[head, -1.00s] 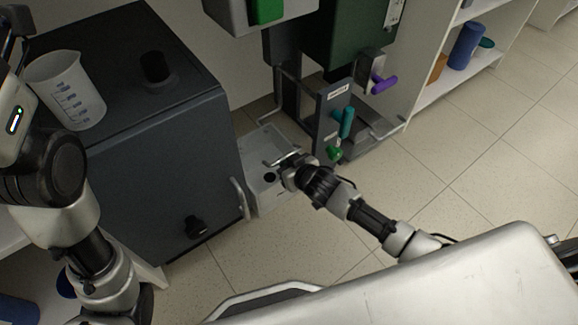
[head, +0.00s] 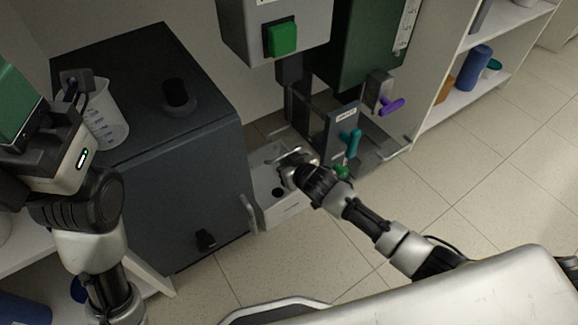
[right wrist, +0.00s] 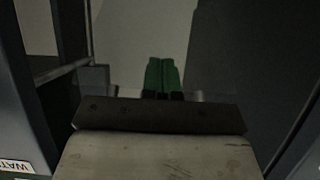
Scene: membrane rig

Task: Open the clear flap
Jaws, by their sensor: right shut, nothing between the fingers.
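I cannot make out the clear flap for certain; a see-through pane may sit by the thin grey frame (head: 289,106) left of the labelled grey panel (head: 339,128). My right gripper (head: 284,159) is low in front of the rig, over the open white bin (head: 283,211) and left of the panel's lower end. Its green fingertips (right wrist: 162,76) are together with nothing between them in the right wrist view. My left gripper (head: 76,82) is at the upper left, close to the beaker; its fingers are too unclear to tell their state.
A dark cabinet (head: 180,205) with a side handle stands left of the bin, with the beaker (head: 108,120) on top. Teal (head: 351,143), green (head: 342,172) and purple (head: 391,105) handles stick out to the right. Floor on the right is clear.

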